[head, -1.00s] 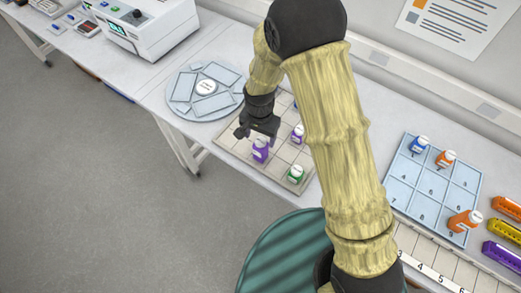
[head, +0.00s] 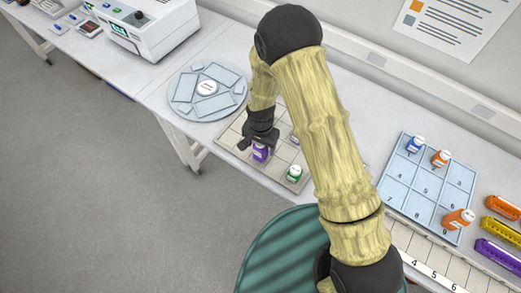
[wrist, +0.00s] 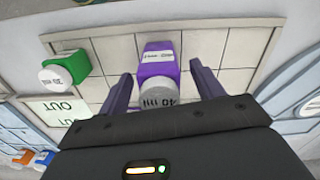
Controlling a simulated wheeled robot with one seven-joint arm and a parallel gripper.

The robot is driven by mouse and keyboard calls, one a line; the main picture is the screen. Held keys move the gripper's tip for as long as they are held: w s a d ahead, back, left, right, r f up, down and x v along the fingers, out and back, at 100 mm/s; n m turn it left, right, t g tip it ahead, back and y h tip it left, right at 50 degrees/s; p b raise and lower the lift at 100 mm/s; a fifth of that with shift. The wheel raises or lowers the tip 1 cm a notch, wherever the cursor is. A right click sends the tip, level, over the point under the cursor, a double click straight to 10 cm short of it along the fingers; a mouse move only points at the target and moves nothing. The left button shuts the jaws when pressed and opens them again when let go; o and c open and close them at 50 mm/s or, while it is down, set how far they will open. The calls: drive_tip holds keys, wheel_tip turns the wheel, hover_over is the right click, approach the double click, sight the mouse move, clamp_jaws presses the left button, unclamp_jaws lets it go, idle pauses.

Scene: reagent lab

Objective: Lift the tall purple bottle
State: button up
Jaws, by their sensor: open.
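The tall purple bottle (head: 261,153) stands on the tan gridded mat (head: 228,138), near its front edge in the head view. It has a white cap and a white label. In the wrist view the purple bottle (wrist: 158,62) lies between the two fingers of my gripper (wrist: 160,88), with its cap towards me. My gripper (head: 258,140) is open in the head view, its fingers down around the top of the bottle. In the wrist view a gap shows between the bottle and each finger.
A green bottle (head: 294,174) stands to the right on the same mat. A round blue tray (head: 182,107) lies to the left. A numbered blue tray (head: 445,192) holds several bottles at right.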

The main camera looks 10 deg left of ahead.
idle(0.4)
drive_tip(key=c, duration=1.1)
drive_tip(key=shift+r, duration=0.1)
drive_tip(key=shift+c, duration=0.2)
wheel_tip(320, 180, up, 10)
drive_tip(key=b, duration=0.3)
